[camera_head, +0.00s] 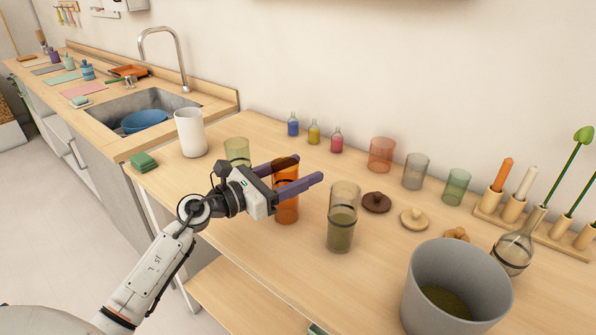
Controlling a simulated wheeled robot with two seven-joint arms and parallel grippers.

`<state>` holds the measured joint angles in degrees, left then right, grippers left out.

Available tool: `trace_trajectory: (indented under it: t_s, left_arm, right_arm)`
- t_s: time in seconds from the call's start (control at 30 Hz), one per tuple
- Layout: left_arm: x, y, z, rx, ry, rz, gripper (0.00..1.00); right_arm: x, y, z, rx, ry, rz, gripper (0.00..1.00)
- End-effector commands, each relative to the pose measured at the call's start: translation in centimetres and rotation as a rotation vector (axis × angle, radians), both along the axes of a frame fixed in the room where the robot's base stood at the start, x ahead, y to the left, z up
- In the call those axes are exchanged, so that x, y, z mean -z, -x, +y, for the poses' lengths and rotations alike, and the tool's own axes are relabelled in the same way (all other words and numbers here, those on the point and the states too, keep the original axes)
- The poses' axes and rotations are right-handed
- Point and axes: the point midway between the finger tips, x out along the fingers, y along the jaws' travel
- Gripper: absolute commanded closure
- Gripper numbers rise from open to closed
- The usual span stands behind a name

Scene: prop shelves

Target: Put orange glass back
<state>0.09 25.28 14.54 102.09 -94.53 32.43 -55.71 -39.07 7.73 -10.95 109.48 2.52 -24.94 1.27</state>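An orange glass (287,211) stands upright on the wooden table, with orange showing in its lower part. My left gripper (309,170) is around its upper half, one purple finger behind the glass and one in front. The fingers look spread; whether they touch the glass is hard to see. Along the wall stand a wider red-orange glass (381,155), a grey glass (416,172) and a green glass (457,186). My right gripper is out of view.
A tall glass with olive contents (341,232) stands just right of the orange one. A green glass (237,151) and white cup (190,133) are behind the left gripper. Round lids (376,202), a grey bucket (410,295) and a flask (513,254) lie to the right.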

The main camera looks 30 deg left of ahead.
Motion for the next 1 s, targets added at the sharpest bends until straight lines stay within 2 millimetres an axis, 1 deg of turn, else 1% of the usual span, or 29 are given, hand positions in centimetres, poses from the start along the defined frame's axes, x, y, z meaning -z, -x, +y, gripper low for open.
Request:
trace_trajectory:
  t_s: [0.3,0.4,0.43,0.57,0.8,0.9,1.0]
  left_arm:
    - [0.0,0.0,0.0,0.000,0.000,0.000,0.33]
    - [-0.6,0.0,0.0,0.000,0.000,0.000,0.33]
    - [-0.3,0.3,0.1,0.000,-0.001,0.002,0.33]
    - [0.0,2.2,0.8,0.000,-0.002,0.005,0.33]
    - [0.1,7.1,2.5,-0.001,-0.001,0.005,0.33]
    - [0.0,8.9,3.1,0.000,-0.002,0.003,0.33]
    - [-0.1,10.1,3.6,-0.001,0.000,0.002,0.33]
  right_arm:
    - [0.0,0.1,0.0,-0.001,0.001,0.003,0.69]
    - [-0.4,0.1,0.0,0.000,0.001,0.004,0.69]
    - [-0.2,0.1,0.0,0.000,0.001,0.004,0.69]
    - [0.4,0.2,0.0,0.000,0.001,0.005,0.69]
    - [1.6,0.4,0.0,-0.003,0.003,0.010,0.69]
    - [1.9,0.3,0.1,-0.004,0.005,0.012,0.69]
    - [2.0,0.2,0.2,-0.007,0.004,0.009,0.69]
